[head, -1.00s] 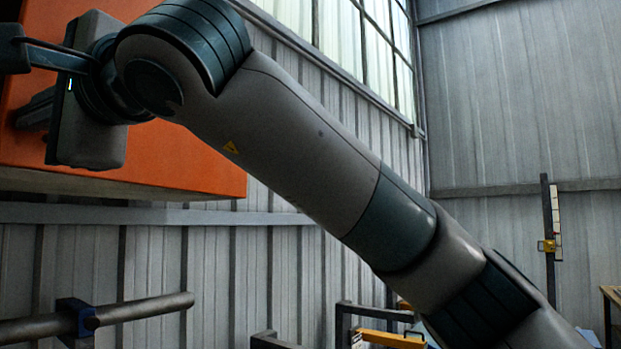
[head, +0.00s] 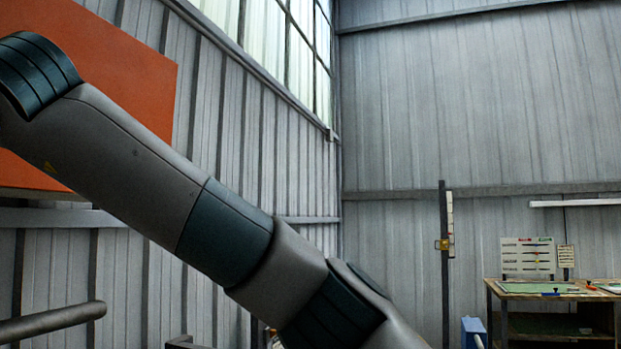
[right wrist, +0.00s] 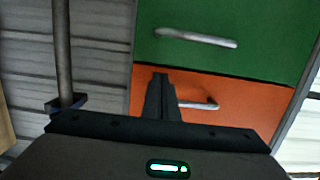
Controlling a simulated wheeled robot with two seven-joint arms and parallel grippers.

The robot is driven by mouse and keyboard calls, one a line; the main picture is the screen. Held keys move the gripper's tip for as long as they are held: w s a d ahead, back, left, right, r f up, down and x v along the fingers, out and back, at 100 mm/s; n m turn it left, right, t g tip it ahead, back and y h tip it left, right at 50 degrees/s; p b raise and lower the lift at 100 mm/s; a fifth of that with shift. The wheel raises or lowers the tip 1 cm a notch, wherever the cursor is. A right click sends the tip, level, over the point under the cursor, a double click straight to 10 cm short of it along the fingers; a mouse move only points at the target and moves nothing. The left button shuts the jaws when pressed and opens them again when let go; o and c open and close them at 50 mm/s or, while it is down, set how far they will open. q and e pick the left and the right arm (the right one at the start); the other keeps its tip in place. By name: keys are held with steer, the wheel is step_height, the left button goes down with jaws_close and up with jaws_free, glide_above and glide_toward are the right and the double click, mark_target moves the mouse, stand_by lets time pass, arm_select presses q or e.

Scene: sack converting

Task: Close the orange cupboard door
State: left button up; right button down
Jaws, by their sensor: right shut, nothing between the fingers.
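The orange cupboard (head: 120,70) hangs on the wall at the upper left of the head view, partly hidden by my right arm. In the right wrist view an orange door (right wrist: 235,112) with a silver bar handle (right wrist: 208,105) shows behind my right gripper (right wrist: 161,80). That gripper is shut and empty, its fingers overlapping the door's left part in the picture, beside the handle. I cannot tell whether the fingers touch the door, nor how far it stands open. My right gripper is outside the head view. My left gripper is not in view.
A green door (right wrist: 225,40) with its own handle (right wrist: 195,38) adjoins the orange one in the wrist view. A grey pipe (head: 55,322) is at lower left in the head view. A workbench (head: 550,292) and dark post (head: 445,270) stand at right.

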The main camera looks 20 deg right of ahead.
stand_by(0.4)
arm_select(q)
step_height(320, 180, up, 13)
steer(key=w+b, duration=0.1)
steer(key=b, duration=0.3)
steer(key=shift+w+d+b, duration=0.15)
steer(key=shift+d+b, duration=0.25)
arm_select(e)
steer(key=v, duration=1.7)
steer(key=shift+d, duration=0.2)
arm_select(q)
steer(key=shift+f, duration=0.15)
arm_select(e)
steer(key=shift+s, duration=0.1)
